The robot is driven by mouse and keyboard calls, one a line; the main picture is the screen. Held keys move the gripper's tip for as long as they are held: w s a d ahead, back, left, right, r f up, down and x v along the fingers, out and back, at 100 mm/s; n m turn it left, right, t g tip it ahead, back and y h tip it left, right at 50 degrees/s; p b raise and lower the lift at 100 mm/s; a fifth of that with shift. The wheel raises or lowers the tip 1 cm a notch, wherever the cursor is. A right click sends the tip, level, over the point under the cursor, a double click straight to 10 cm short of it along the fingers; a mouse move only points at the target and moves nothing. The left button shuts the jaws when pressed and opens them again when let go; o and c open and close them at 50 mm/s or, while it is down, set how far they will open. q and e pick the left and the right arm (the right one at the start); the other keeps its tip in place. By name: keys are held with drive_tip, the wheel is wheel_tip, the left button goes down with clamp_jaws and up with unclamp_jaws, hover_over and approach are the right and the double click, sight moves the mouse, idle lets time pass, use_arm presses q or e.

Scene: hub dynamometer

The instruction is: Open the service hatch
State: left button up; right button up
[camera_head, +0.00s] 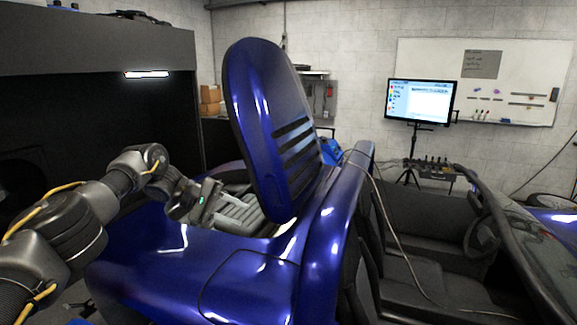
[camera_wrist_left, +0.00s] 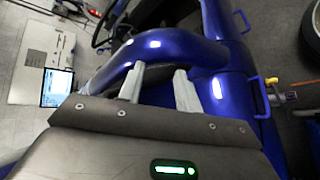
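The service hatch (camera_head: 268,130) is a glossy dark blue panel with black slats on the blue car. In the head view it stands raised, nearly upright, above an opening where a grey ribbed part (camera_head: 240,212) shows. My left gripper (camera_head: 212,192) is just left of the hatch, above the car body, and looks apart from the panel. In the left wrist view its two pale fingers (camera_wrist_left: 160,82) are spread with nothing clearly held between them. Blue bodywork (camera_wrist_left: 165,48) lies beyond them; I cannot tell which part is the hatch. My right gripper is not in view.
The blue rear body (camera_head: 165,260) spreads below my left arm. The open cockpit (camera_head: 430,250) is at the right, with a cable hanging across it. A monitor (camera_head: 421,100) on a stand and a whiteboard (camera_head: 530,70) are at the back. A dark cabinet (camera_head: 160,100) stands behind left.

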use_arm(q)
drive_tip(key=s+d+f+m+t, duration=0.1)
drive_tip(key=s+d+f+m, duration=0.25)
drive_tip(key=d+f, duration=0.5)
drive_tip(key=s+d+f+m+t, duration=0.1)
drive_tip(key=s+d+f+m, duration=0.3)
drive_tip(key=f, duration=0.7)
drive_tip(key=s+d+f+m+t, duration=0.1)
drive_tip(key=s+d+f+m, duration=0.2)
drive_tip(key=s+d+f, duration=0.5)
drive_tip(key=s+a+f+n+y, duration=0.1)
drive_tip(key=s+a+f+y, duration=0.25)
drive_tip(key=s+a, duration=0.65)
drive_tip(key=s+a+f+n+y, duration=0.15)
drive_tip(key=s+a+y, duration=0.35)
drive_tip(key=s+a, duration=0.55)
drive_tip(key=s+a+f+y, duration=0.3)
drive_tip(key=s+a+y, duration=0.1)
drive_tip(key=s+a, duration=0.6)
wheel_tip(320, 180, down, 25)
drive_tip(key=g, duration=0.2)
drive_tip(key=s+a+f+g+b, duration=0.1)
drive_tip(key=s+a+f, duration=0.2)
drive_tip(key=s+f, duration=1.3)
wheel_tip(320, 180, down, 2)
drive_tip(key=shift+s, duration=0.4)
drive_tip(key=shift+s+a+f, duration=0.15)
drive_tip(key=shift+s, duration=0.3)
clamp_jaws()
drive_tip(key=shift+s, duration=0.1)
